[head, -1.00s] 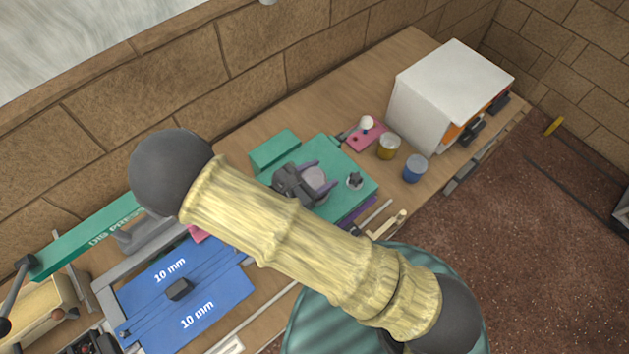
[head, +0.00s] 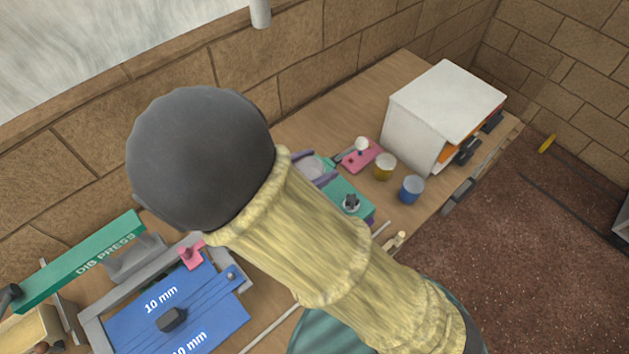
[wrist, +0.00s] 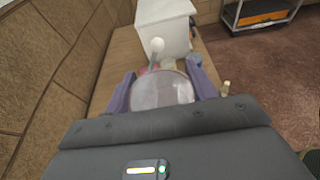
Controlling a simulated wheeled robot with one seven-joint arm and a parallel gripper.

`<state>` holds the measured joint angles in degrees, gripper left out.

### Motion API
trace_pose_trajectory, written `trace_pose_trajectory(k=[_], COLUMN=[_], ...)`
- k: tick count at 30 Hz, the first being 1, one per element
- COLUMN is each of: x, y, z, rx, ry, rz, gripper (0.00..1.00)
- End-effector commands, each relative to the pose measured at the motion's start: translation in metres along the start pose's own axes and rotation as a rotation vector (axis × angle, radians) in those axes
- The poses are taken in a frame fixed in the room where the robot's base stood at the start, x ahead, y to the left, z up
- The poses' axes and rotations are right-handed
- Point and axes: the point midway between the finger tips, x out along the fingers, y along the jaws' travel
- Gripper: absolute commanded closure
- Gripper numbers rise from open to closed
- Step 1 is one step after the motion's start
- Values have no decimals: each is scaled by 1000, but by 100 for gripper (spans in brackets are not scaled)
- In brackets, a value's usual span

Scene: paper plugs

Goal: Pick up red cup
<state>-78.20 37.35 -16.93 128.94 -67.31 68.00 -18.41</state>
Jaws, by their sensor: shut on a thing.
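My gripper (wrist: 162,82) has two purple fingers on either side of a round cup with a pale grey top, taken as the red cup (wrist: 162,90). It is shut on this cup. A thin reddish rim shows along the cup's far edge; its side is mostly hidden. In the head view, my gripper (head: 314,168) and the cup's pale top (head: 311,166) show just right of my arm, over the green plate. I cannot tell from these views whether the cup is clear of the surface.
A yellow cup (head: 384,167) and a blue cup (head: 411,189) stand right of the gripper. A pink base with a white-knobbed lever (head: 362,153) is close by. A white box (head: 440,110) stands beyond. A blue plate (head: 175,312) lies left. A brick wall (head: 335,70) runs behind.

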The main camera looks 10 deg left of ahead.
Motion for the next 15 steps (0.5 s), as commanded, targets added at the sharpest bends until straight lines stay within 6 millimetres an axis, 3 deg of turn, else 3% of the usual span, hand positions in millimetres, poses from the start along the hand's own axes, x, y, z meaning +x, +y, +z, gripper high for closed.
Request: trace_pose_trajectory(k=[6,15], x=[-11,-15], y=[1,0], z=[34,47], rx=[4,-1], ry=[2,0], rz=[2,0], gripper=[66,66])
